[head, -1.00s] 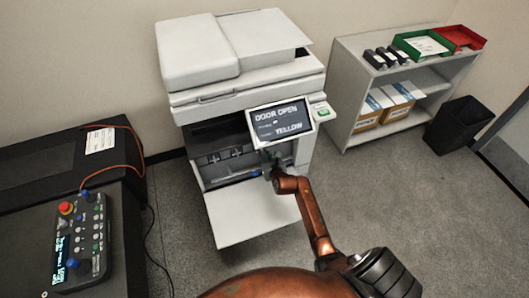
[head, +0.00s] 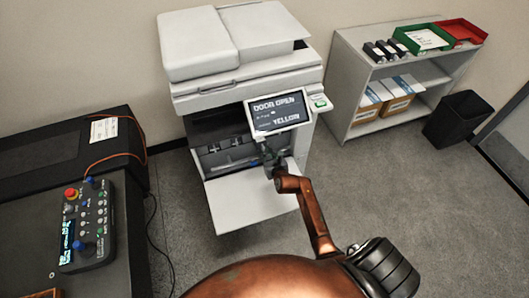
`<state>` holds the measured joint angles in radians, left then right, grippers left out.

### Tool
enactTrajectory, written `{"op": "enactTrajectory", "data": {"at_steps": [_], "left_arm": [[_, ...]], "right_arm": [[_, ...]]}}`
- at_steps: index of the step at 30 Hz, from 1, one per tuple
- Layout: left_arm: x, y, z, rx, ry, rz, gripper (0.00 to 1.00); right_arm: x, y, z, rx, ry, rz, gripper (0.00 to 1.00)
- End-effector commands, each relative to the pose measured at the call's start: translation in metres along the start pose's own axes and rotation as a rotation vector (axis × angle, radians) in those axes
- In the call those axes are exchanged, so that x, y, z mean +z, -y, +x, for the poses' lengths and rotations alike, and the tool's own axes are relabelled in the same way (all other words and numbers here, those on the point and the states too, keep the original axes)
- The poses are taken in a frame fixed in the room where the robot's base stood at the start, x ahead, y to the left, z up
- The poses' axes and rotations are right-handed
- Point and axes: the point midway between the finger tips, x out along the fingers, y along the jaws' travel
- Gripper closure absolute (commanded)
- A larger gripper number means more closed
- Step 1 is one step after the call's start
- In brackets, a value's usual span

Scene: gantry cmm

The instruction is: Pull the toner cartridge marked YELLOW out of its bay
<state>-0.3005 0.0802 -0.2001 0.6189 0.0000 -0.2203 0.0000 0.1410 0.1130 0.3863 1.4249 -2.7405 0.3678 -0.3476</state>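The printer (head: 240,85) stands against the wall with its front door (head: 250,198) folded down. Its screen (head: 278,112) reads "DOOR OPEN" and "YELLOW". The open bay below the screen holds a row of cartridge ends (head: 216,149), small and dark with pale parts; I cannot read which one is YELLOW. My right gripper (head: 266,153) is at the right part of the bay, just under the screen and above the door. Its fingers are small and partly hidden, so I cannot tell whether they are open or hold anything. My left gripper is out of view.
A dark bench (head: 40,160) with a button pendant (head: 88,225) and an orange cable is at the left. A grey shelf (head: 345,75) with boxes and trays stands at the right, beside a black bin (head: 457,117). The floor between is clear.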

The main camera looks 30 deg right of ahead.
Motion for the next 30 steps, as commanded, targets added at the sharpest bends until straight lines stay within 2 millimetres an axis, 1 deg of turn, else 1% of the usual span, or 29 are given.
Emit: {"op": "enactTrajectory", "data": {"at_steps": [1, 3, 10, 14, 17, 19, 27, 30], "left_arm": [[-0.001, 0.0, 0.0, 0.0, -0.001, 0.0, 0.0], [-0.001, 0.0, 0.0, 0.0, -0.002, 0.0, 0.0], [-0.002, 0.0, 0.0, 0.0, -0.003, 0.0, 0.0], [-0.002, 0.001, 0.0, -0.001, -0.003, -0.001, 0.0], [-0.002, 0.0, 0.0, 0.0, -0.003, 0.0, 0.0], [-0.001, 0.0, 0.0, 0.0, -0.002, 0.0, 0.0], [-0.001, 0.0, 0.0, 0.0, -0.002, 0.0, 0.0], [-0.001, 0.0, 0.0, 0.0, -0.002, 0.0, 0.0]], "right_arm": [[0.0, -0.001, 0.0, 0.001, 0.0, 0.0, 0.77], [0.001, -0.001, 0.0, 0.002, 0.0, -0.001, 0.73], [0.001, -0.003, 0.001, 0.004, 0.001, -0.001, 0.73], [0.001, -0.003, -0.004, 0.004, 0.001, -0.001, 0.73], [0.0, -0.003, -0.015, 0.004, 0.0, 0.0, 0.73], [0.0, -0.003, -0.027, 0.003, 0.001, 0.001, 0.73], [0.0, -0.002, -0.083, 0.003, 0.0, 0.0, 0.73], [0.0, -0.002, -0.099, 0.003, 0.0, 0.0, 0.73]]}}
